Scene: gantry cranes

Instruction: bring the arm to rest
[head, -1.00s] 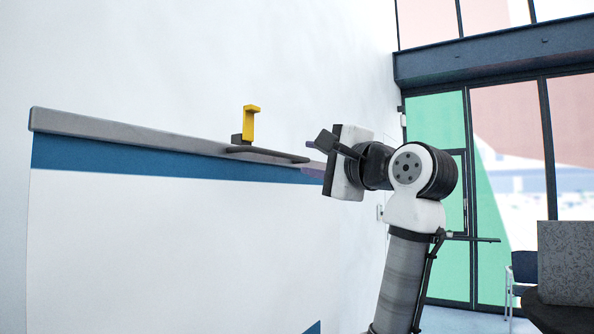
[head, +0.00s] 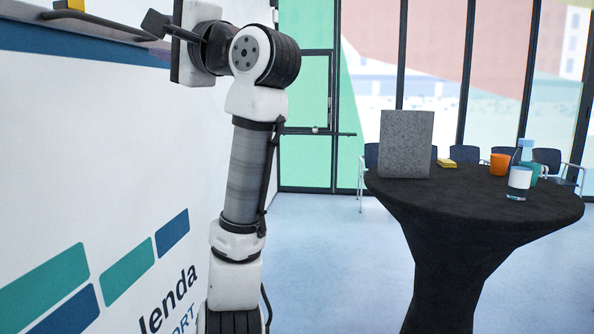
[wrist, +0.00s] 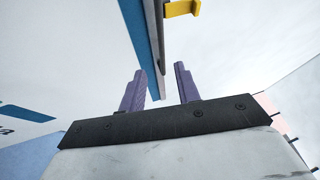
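My gripper (wrist: 160,88) shows in the wrist view with its two purple fingers apart and nothing between them. Beyond them is the edge of a wall ledge (wrist: 141,35) with a blue band. A yellow bracket-shaped thing (wrist: 184,8) is at the top of the wrist view, apart from the fingers. In the head view my arm stands raised beside the white wall, and its wrist end is at the top, close to the ledge (head: 105,27). The yellow thing (head: 75,4) is cut off by the top edge.
A round table (head: 480,200) with a black cloth stands at the right. It bears a grey speckled panel (head: 406,144), an orange cup (head: 499,165), a bottle (head: 519,183) and a yellow item (head: 446,163). Chairs (head: 549,158) stand behind it. The floor (head: 330,250) between wall and table is clear.

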